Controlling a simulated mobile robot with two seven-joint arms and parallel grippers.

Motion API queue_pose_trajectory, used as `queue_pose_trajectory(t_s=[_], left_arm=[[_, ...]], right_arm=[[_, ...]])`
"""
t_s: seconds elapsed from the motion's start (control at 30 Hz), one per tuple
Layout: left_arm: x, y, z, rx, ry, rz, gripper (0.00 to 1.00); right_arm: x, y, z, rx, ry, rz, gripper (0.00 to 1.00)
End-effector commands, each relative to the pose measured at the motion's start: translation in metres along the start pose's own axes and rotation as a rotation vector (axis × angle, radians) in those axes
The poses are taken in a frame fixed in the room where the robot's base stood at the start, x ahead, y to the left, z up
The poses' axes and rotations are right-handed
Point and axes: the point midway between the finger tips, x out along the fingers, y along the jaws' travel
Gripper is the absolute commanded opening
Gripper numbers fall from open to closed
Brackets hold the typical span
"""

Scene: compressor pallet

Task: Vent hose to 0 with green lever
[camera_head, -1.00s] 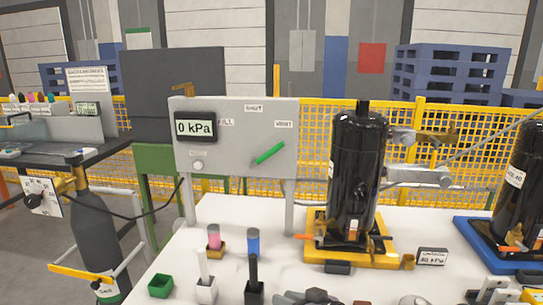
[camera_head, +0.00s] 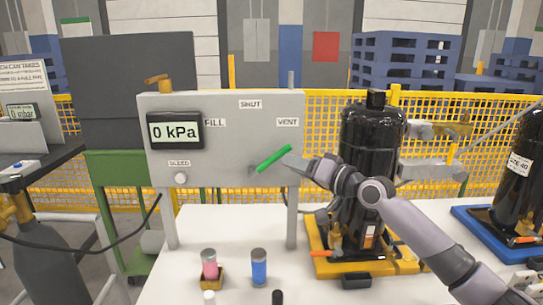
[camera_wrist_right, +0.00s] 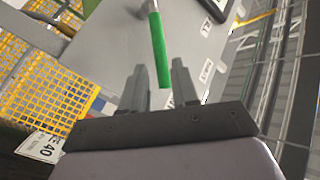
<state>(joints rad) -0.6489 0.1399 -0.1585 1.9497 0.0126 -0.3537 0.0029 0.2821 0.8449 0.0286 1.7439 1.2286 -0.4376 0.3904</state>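The green lever (camera_head: 274,158) is on the front of the grey panel (camera_head: 225,140), tilted up to the right toward the VENT label (camera_head: 288,122). The panel's display (camera_head: 175,131) reads 0 kPa. My right gripper (camera_head: 291,161) is at the lever's outer end, coming from the right. In the right wrist view the gripper (camera_wrist_right: 161,78) is open, and the green lever (camera_wrist_right: 158,45) shows with its end between the two fingertips. I cannot tell whether the fingers touch it. My left gripper is not in view.
A black compressor (camera_head: 371,145) stands on a yellow tray (camera_head: 325,262) behind my right arm. Another black compressor (camera_head: 518,180) stands on a blue tray (camera_head: 470,220). Pink (camera_head: 210,265) and blue (camera_head: 259,268) cylinders stand on the white table (camera_head: 190,225) below the panel.

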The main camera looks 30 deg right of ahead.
Motion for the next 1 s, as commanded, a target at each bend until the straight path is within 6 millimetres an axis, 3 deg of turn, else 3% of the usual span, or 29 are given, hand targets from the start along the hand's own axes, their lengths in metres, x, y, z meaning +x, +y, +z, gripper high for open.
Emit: queue_pose_trajectory(t_s=[0.6, 1.0], left_arm=[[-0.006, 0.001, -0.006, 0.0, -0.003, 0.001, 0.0], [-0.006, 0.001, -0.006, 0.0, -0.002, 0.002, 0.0]], right_arm=[[0.061, -0.001, -0.001, 0.002, 0.002, -0.001, 0.29], [0.071, 0.0, 0.001, 0.0, 0.0, 0.0, 0.29]])
